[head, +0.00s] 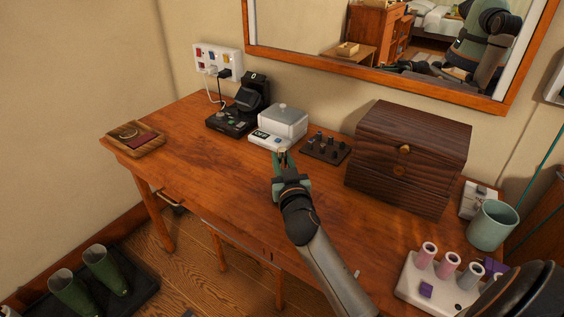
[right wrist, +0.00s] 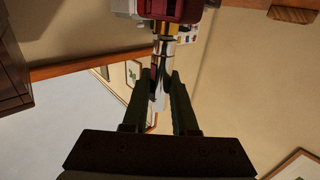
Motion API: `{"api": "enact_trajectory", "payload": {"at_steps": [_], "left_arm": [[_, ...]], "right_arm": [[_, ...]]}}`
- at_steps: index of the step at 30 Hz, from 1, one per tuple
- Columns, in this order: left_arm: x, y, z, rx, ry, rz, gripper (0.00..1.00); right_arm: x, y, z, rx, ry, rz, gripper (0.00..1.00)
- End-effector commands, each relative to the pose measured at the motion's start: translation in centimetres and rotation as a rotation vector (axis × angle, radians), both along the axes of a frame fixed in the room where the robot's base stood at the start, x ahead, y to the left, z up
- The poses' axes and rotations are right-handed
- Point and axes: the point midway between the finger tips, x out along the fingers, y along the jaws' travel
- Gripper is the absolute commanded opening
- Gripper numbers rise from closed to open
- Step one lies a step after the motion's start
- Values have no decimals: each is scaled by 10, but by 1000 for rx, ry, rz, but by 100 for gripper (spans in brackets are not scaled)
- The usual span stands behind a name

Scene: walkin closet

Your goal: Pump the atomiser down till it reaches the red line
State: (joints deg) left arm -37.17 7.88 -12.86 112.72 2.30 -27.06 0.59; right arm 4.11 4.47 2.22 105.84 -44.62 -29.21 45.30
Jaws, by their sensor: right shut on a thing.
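My right gripper (head: 282,157) is over the desk, in front of the white scale, with its fingers shut on a slim part. In the right wrist view my right gripper (right wrist: 156,90) has its two dark fingers on either side of a shiny silver and white tube, which I take as the atomiser (right wrist: 160,62). A gold band and a dark red block show at the tube's far end, cut off by the frame. In the head view the fingers hide most of the atomiser. I cannot make out a red line. My left gripper is not in view.
The wooden desk (head: 190,150) holds a scale (head: 270,141) with a grey-white box, a black device (head: 230,122), a dark rack (head: 325,148) and a wooden chest (head: 410,150). A white holder with tubes (head: 425,280) and a teal cup (head: 492,225) stand at right. The left middle is clear.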

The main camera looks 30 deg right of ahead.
Motion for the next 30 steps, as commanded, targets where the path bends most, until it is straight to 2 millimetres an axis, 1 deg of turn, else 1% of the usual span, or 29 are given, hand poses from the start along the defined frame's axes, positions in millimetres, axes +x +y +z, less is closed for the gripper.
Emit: {"api": "enact_trajectory", "payload": {"at_steps": [12, 24, 30], "left_arm": [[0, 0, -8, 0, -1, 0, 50], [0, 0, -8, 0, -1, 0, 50], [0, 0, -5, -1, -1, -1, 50]], "right_arm": [[0, 0, -9, 1, 1, 0, 0], [0, 0, -12, 3, 8, -1, 0], [-1, 0, -10, 6, 11, -2, 0]]}}
